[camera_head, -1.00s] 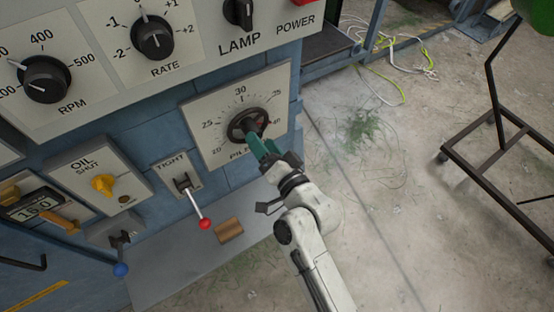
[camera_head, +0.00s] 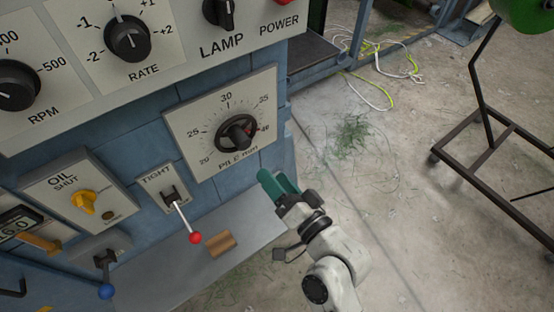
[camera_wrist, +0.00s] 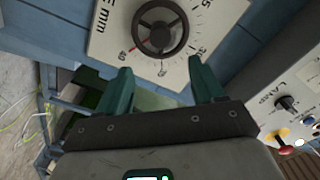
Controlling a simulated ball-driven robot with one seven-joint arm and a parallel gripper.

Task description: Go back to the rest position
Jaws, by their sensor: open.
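My gripper (camera_head: 277,184) is in the air in front of the blue machine, below and right of the pile dial (camera_head: 238,134). Its teal fingers are apart and empty in the wrist view (camera_wrist: 160,90). The pile dial's black handwheel also shows in the wrist view (camera_wrist: 160,27), beyond the fingertips, with a clear gap between. In the head view the dial plate is marked from 20 upward, and the finger nearer the camera hides part of the other.
Left of my gripper, the TIGHT lever (camera_head: 184,215) with its red ball sticks out. A brown block (camera_head: 221,244) lies on the grey ledge (camera_head: 262,238). The oil knob (camera_head: 84,201) is further left. A black metal stand (camera_head: 500,180) is at right, with open concrete floor between.

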